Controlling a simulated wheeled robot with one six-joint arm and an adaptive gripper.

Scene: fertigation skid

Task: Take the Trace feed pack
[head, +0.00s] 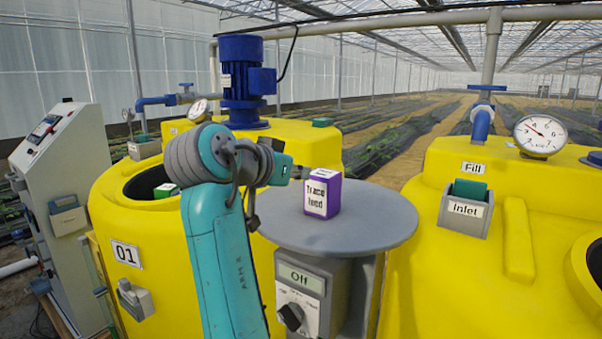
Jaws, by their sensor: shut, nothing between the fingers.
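The Trace feed pack (322,194) is a small purple box with a white label reading "Trace feed". It stands upright on a round grey table top (370,228), right of my arm.
A control box (311,297) marked "Off" is under the table top. Yellow tank 01 (155,228) is at left, with a blue motor (246,82) behind. Another yellow tank (470,290) with an inlet holder (465,208) and gauge (541,134) is at right. The table top around the pack is clear.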

